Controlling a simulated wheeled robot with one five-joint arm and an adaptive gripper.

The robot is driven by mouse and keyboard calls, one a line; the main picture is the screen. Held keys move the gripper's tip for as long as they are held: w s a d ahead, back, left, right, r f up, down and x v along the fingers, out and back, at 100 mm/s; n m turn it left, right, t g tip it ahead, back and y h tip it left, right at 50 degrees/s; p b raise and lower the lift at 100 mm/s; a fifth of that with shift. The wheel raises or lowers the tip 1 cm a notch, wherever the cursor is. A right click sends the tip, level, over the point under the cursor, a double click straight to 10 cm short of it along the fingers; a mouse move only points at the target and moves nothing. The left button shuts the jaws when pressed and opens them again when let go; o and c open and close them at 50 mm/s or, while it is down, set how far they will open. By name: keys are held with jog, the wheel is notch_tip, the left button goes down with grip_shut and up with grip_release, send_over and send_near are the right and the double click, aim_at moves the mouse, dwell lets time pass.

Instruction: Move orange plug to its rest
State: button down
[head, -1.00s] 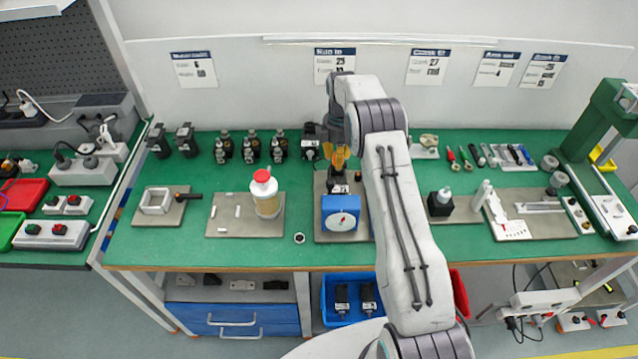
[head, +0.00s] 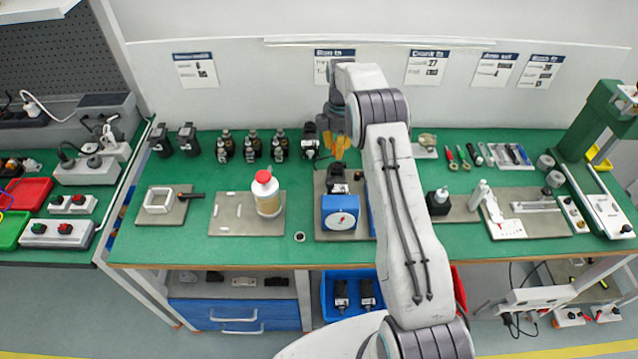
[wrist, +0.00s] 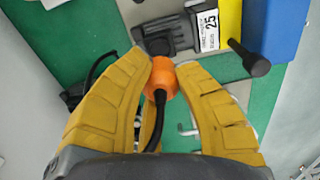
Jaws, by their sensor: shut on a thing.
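My gripper (wrist: 165,72) is shut on the orange plug (wrist: 163,80), which sits between the tips of its yellow fingers in the wrist view. A black cable runs from the plug back toward my wrist. In the head view my gripper (head: 340,145) hangs over the back middle of the green bench, above a black device near the blue gauge box (head: 341,212). The plug cannot be made out clearly there. In the wrist view a black device with a label marked 25 (wrist: 208,30) lies beyond the fingertips. I cannot tell which thing is the plug's rest.
A white bottle with a red cap (head: 266,195) stands on a grey plate (head: 230,222) to the left. Several dark bottles (head: 251,147) stand behind it. A black block (head: 438,202) and a green press (head: 590,125) are to the right. The green bench front (head: 200,250) is mostly clear.

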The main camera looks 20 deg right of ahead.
jog(key=shift+r+p, duration=0.95)
jog(key=shift+r, duration=0.45)
jog(key=s+a+b, duration=1.2)
jog(key=s+a, duration=0.3)
jog(key=shift+s+a+b, duration=0.2)
jog(key=shift+a+b, duration=0.05)
jog(key=shift+b, duration=0.15)
jog(key=shift+f, duration=0.2)
dwell(0.4)
jog(key=shift+f+b, duration=4.25)
jog(key=shift+f, duration=1.25)
jog(key=shift+f, duration=0.15)
